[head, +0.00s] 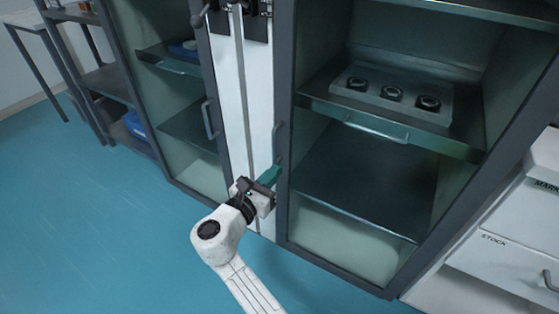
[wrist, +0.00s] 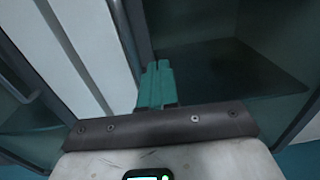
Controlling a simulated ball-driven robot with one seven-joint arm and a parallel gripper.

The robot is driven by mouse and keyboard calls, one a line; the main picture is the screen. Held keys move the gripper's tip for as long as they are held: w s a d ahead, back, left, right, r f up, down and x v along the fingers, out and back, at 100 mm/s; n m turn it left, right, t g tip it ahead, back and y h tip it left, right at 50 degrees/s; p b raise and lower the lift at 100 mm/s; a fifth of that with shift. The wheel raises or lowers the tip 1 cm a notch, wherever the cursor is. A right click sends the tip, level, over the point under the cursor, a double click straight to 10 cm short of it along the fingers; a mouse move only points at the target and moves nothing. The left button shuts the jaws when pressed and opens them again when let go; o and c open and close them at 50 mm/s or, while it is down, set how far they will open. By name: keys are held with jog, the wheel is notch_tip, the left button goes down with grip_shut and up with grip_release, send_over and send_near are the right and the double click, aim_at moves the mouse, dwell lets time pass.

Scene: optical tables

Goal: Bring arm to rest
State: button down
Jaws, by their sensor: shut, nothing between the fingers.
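My gripper (head: 270,176) is at the end of my white arm, at the lower middle of the head view. Its green fingers are together and empty. They point at the dark frame post of the right-hand cabinet, near its handle (head: 279,142). I cannot tell whether they touch it. In the wrist view the green fingers (wrist: 157,84) are shut in front of the post, with the cabinet's dark interior beyond to the right.
The right cabinet (head: 365,185) holds a tray (head: 392,92) with three dark round items on a shelf. A left cabinet (head: 185,120) and white panels stand beside it. White drawers marked STOCK (head: 505,262) are at right. Blue floor (head: 90,215) is clear at left.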

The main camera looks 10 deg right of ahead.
jog(key=p+v, duration=0.1)
jog(key=v, duration=0.6)
jog(key=s+d+f+m+g+y, duration=0.1)
jog(key=s+d+f+m+g, duration=0.4)
jog(key=d, duration=0.5)
jog(key=s+d+f+m+g, duration=0.3)
jog(key=s+d+f+m, duration=0.3)
jog(key=d, duration=0.5)
jog(key=s+d+f+m+g+y, duration=0.2)
jog(key=s+d+f+m+y, duration=0.15)
jog(key=s+m, duration=0.5)
jog(key=s+d+f+m+g+y, duration=0.2)
jog(key=s+d+m+g+y, duration=0.25)
jog(key=s, duration=0.75)
jog(key=s+a+r+m+t+y, duration=0.2)
jog(key=s+m+y, duration=0.1)
jog(key=s+m, duration=0.2)
notch_tip(320, 180, up, 22)
jog(key=p, duration=2.2)
jog(key=shift+a+n+h, duration=0.2)
jog(key=shift+n+h, duration=0.1)
jog(key=shift+w, duration=0.2)
